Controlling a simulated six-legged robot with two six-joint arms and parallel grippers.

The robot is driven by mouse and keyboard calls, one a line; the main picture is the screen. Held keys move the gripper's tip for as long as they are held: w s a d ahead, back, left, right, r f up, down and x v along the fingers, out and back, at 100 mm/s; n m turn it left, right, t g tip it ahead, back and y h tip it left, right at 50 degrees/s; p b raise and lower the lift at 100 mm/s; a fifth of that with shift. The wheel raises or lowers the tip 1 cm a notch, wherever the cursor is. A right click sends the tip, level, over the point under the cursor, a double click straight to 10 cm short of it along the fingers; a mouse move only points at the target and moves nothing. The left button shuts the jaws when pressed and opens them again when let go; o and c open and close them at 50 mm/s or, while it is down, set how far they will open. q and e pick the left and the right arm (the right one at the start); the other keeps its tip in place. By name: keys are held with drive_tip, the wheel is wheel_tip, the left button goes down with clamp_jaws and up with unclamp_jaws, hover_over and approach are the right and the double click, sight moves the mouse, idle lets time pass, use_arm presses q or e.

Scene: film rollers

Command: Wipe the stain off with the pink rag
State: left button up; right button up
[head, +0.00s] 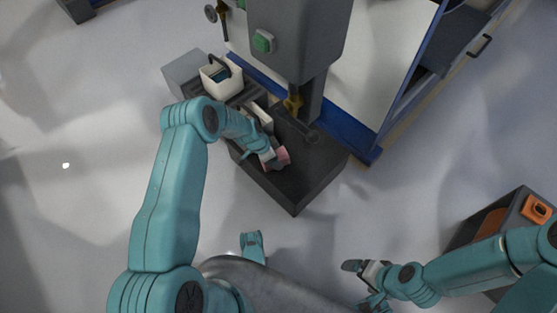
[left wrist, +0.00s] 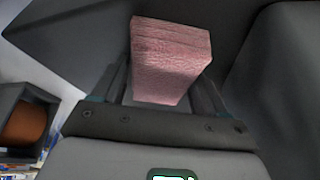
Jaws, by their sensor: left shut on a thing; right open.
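The pink rag (head: 278,159) is a folded block over the dark machine base (head: 296,192) in the head view. My left gripper (head: 270,158) is shut on it. In the left wrist view the pink rag (left wrist: 170,58) sticks out between the two fingers of my left gripper (left wrist: 168,95), with dark surfaces behind it. I cannot tell whether the rag touches the base. No stain can be made out in either view. My right gripper (head: 358,272) is open and empty, above the floor at the lower right.
A grey machine column (head: 297,40) with a green button (head: 263,41) rises behind the base. A white basket (head: 222,78) stands to the left. A blue-framed panel (head: 372,70) is at the right. A dark box with an orange part (head: 538,208) stands at the far right.

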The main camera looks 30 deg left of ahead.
use_arm(q)
drive_tip(key=shift+w+a, duration=0.2)
drive_tip(key=shift+a, duration=0.55)
drive_tip(key=shift+s+d+f+p, duration=0.15)
drive_tip(key=shift+s+d, duration=0.3)
drive_tip(key=shift+d, duration=0.85)
drive_tip(key=shift+s+d+r+p, duration=0.15)
drive_tip(key=shift+s+d, duration=0.35)
drive_tip(key=shift+d, duration=0.75)
drive_tip(key=shift+s+d+f+p, duration=0.1)
drive_tip(key=shift+s+d+p, duration=0.25)
drive_tip(key=shift+d, duration=0.95)
drive_tip(key=shift+s+d+r+p, duration=0.15)
drive_tip(key=shift+s+d+p, duration=0.15)
drive_tip(key=shift+d+p, duration=0.25)
drive_tip(key=shift+s+d+r+p, duration=0.1)
drive_tip(key=shift+s+d+p, duration=0.2)
drive_tip(key=shift+d, duration=0.45)
drive_tip(key=shift+s+d+f+p, duration=0.1)
drive_tip(key=shift+d+f+p, duration=0.05)
drive_tip(key=shift+d+p, duration=0.2)
wheel_tip(320, 180, up, 6)
drive_tip(key=p, duration=0.5)
drive_tip(key=shift+p, duration=0.35)
